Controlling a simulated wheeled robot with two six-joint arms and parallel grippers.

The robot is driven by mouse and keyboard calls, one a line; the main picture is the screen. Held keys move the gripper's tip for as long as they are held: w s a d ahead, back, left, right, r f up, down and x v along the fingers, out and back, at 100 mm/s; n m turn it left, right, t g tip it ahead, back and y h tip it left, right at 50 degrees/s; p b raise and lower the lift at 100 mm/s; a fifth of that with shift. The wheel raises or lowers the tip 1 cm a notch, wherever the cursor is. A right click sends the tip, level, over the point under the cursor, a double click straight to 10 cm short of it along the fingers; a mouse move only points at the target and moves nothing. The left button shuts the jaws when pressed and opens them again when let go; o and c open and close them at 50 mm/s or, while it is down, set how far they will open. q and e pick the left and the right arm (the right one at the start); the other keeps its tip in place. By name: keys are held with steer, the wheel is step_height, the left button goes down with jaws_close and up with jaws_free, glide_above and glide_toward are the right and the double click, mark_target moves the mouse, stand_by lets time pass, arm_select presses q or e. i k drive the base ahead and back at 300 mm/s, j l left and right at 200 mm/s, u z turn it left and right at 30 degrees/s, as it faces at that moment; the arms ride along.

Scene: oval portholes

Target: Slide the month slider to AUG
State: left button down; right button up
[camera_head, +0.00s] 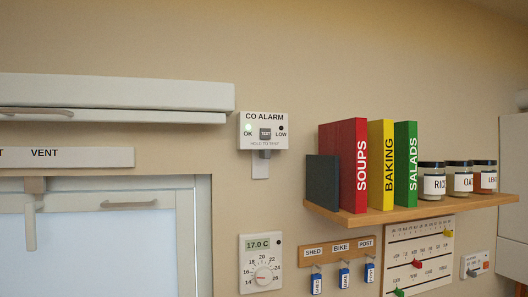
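A pale board with printed rows and sliders (432,247) hangs on the wall at the lower right, below the shelf. A yellow slider (448,233) sits near the right end of its row. A red slider (416,264) sits left of the middle of a lower row. A green slider (398,292) sits at the left, near the picture's bottom edge. The printing is too small to read, so I cannot tell which slider is the month or where AUG lies. The board's lowest part may be cut off. Neither gripper is in view.
A wooden shelf (385,216) with books and several jars juts out above the board. A key rack (337,249) with blue tags hangs left of it. A switch box (475,265) is close on its right. A thermostat (262,262) and CO alarm (264,130) are farther left.

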mark_target(448, 233)
steer(key=z, duration=1.25)
